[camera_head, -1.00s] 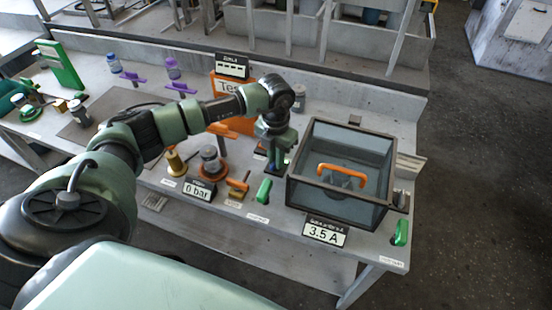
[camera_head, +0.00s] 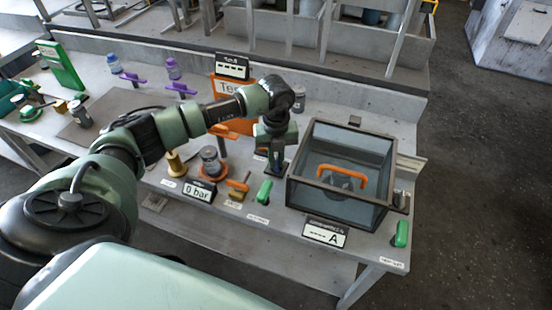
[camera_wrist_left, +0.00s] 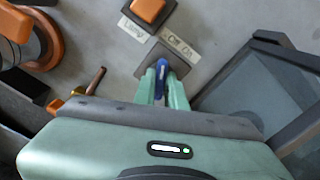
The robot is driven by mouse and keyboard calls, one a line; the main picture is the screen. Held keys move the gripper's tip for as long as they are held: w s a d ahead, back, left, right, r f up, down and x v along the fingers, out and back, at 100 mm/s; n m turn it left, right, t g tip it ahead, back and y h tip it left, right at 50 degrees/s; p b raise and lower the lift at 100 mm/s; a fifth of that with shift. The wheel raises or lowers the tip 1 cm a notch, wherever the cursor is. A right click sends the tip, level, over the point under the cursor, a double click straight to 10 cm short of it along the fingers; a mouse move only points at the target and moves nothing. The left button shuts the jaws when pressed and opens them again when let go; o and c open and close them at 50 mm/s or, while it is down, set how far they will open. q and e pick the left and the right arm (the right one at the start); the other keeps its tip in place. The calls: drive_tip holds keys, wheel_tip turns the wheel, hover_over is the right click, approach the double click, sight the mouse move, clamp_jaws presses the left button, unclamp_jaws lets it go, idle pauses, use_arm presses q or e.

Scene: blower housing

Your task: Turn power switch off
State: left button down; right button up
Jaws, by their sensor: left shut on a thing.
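My left gripper (camera_wrist_left: 163,82) is low over the bench, its green fingers shut on a small blue switch lever (camera_wrist_left: 162,67). In the head view my left gripper (camera_head: 274,166) is just left of the glass box; the arm and hand hide the lever there. The ammeter display (camera_head: 325,234) in front of the box shows dashes and "A". My right gripper is not in view.
The glass box (camera_head: 372,205) with an orange handle (camera_head: 342,176) inside stands close right of my gripper. Green levers (camera_head: 264,191) (camera_head: 401,233) and the "0 bar" display (camera_head: 199,191) line the front edge.

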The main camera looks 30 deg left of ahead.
sight(276, 161)
use_arm(q)
drive_tip(key=shift+r+n, duration=0.1)
drive_tip(key=shift+n, duration=0.3)
drive_tip(key=c, duration=1.5)
unclamp_jaws()
drive_tip(key=shift+o, duration=0.2)
drive_tip(key=shift+r, duration=0.1)
wheel_tip(276, 161, up, 8)
drive_tip(key=shift+f+b, duration=0.2)
drive_tip(key=shift+b, duration=0.45)
